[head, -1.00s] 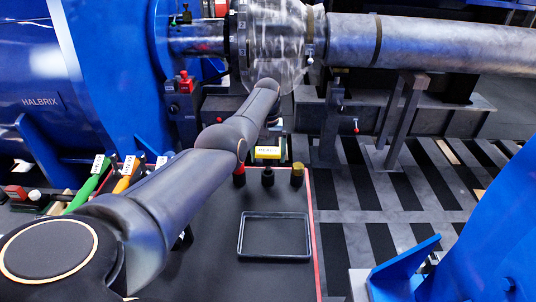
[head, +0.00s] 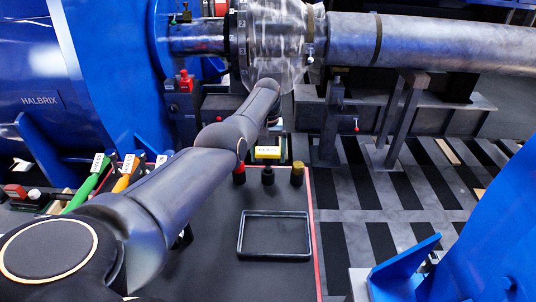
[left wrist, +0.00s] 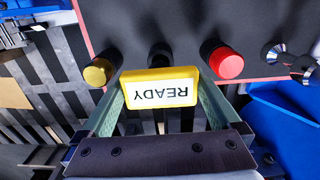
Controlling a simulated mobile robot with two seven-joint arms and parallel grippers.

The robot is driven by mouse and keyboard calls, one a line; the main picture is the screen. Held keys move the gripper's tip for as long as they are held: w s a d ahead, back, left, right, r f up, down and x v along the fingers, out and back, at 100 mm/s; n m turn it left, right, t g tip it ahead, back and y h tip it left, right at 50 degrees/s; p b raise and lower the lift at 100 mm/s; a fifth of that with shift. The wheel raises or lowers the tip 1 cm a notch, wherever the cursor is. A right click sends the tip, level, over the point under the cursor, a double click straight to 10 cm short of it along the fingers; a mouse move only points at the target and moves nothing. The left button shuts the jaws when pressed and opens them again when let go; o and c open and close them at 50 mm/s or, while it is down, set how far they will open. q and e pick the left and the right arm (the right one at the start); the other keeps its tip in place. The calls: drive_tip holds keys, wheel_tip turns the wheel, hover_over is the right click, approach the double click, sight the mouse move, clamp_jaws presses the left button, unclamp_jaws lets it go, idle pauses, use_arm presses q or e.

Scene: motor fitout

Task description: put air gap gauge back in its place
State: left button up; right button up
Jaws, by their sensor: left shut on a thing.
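The air gap gauge, which I take to be the yellow block with a white READY face (left wrist: 162,92), sits between the two greenish fingers of my left gripper (left wrist: 160,100) in the left wrist view. The gripper is shut on it. In the head view the gauge (head: 267,152) shows just below the end of my left arm, over a black post (head: 267,174). I cannot tell whether it touches the post. A red-topped post (head: 239,173) stands to its left and a brass-topped post (head: 297,172) to its right. My right gripper is not in view.
An empty black tray (head: 241,238) lies on the dark mat, which has a red edge (head: 314,230). Green (head: 92,185) and orange (head: 126,173) handled tools lie at left. A large shaft (head: 440,42) and blue motor housing (head: 105,70) stand behind.

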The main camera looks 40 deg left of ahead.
sight(268, 162)
use_arm(q)
drive_tip(key=shift+f+b, duration=1.45)
drive_tip(key=shift+f, duration=0.15)
drive_tip(key=o, duration=1.6)
drive_tip(key=shift+r, duration=0.1)
drive_tip(key=shift+r+p, duration=0.35)
drive_tip(key=shift+p, duration=0.05)
wheel_tip(268, 162, up, 5)
drive_tip(key=shift+f+p, duration=0.1)
drive_tip(key=shift+p, duration=0.9)
wheel_tip(268, 162, up, 6)
drive_tip(key=shift+f, duration=0.1)
drive_tip(key=shift+r, duration=0.55)
drive_tip(key=shift+a, duration=0.1)
drive_tip(key=shift+s, duration=0.1)
